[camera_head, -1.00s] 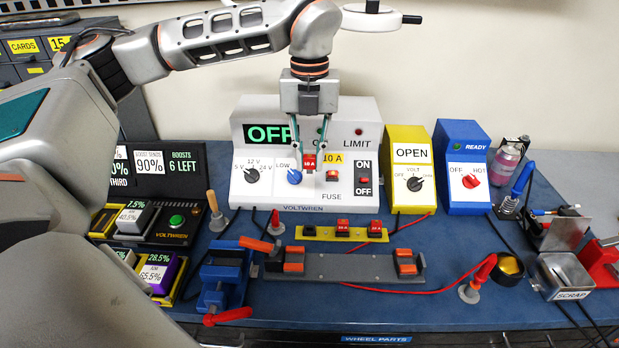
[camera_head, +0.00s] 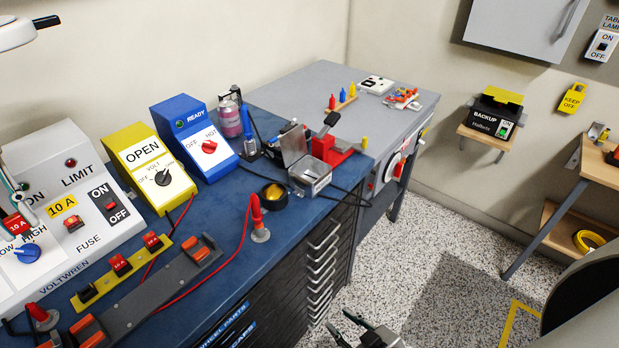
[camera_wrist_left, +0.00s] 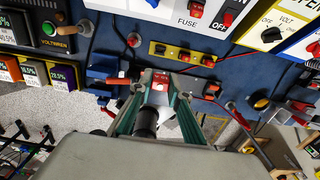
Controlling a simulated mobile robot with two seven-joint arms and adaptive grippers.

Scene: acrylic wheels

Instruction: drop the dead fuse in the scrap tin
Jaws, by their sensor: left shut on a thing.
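My left gripper (camera_head: 12,205) is at the far left edge of the head view, in front of the power supply (camera_head: 45,170). It is shut on a red fuse (camera_head: 18,224) marked 10 A, held clear of the bench. The fuse also shows between the fingertips in the left wrist view (camera_wrist_left: 160,77). The scrap tin (camera_head: 310,174), a small grey box labelled SCRAP, stands near the bench's right end with its lid (camera_head: 293,144) raised. It is well to the right of the held fuse. My right gripper (camera_head: 352,331) is at the bottom edge, apparently open and empty.
A yellow strip (camera_head: 104,277) carries two red fuses (camera_head: 120,264). A grey rail (camera_head: 150,290) lies before it. The yellow box (camera_head: 150,165) and blue box (camera_head: 195,140) stand between supply and tin. A red probe (camera_head: 257,215) and a red clamp-like tool (camera_head: 335,153) are near the tin.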

